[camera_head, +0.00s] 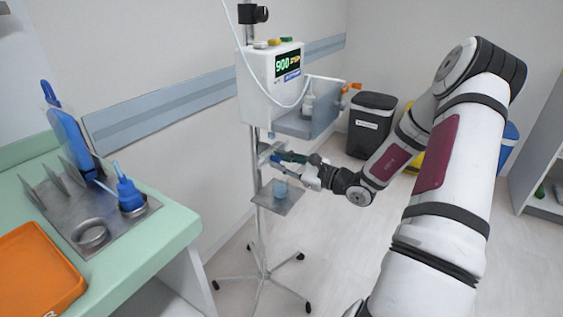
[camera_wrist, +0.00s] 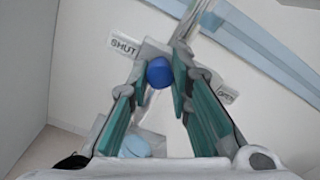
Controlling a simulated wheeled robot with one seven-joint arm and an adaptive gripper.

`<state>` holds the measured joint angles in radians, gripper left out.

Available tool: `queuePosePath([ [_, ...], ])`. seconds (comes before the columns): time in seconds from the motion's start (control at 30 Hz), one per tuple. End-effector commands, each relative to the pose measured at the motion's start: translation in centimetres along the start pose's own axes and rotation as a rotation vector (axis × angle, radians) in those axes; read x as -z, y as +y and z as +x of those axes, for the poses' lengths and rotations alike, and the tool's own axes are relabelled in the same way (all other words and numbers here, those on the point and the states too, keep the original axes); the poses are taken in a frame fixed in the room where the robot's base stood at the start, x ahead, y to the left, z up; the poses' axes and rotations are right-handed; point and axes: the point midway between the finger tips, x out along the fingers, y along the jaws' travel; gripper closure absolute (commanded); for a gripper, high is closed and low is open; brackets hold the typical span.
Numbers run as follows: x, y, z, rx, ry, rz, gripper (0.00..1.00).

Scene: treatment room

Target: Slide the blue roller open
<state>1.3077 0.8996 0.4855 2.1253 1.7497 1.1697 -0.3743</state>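The blue roller (camera_wrist: 158,73) shows in the wrist view as a small round knob on a pale housing (camera_wrist: 155,48). A SHUT label (camera_wrist: 122,44) is on the left of it and an OPEN label (camera_wrist: 227,93) on the right; the roller is nearer SHUT. My gripper (camera_wrist: 161,84) has its two teal-padded fingers apart, one on each side of the roller. I cannot tell whether either finger touches it. In the head view my gripper (camera_head: 283,157) is at the drip stand, below the pump box, and the roller is not clearly visible there.
The pump box (camera_head: 270,82) and a grey-blue shelf (camera_head: 308,124) are above my gripper. A small tray (camera_head: 273,202) with a light blue cup (camera_head: 280,188) is below it. A green counter (camera_head: 165,222) with an orange tray (camera_head: 38,275) is at the left.

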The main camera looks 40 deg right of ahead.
Motion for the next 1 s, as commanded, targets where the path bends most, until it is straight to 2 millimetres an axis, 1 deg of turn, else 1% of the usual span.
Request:
queuePosePath([
  [0.17,0.0,0.0,0.0,-0.001,0.0,0.0,1.0],
  [0.27,0.2,-0.4,0.0,0.0,0.0,-0.001,1.0],
  [0.5,1.9,-3.7,0.0,0.0,0.001,-0.003,1.0],
  [0.6,2.4,-4.5,0.0,0.0,0.001,-0.001,1.0],
  [0.93,2.6,-5.1,-0.1,0.006,0.003,-0.001,1.0],
  [0.97,2.6,-5.1,-0.1,0.006,0.004,-0.001,0.77],
  [1.0,2.6,-5.1,-0.1,0.006,0.004,-0.002,0.68],
])
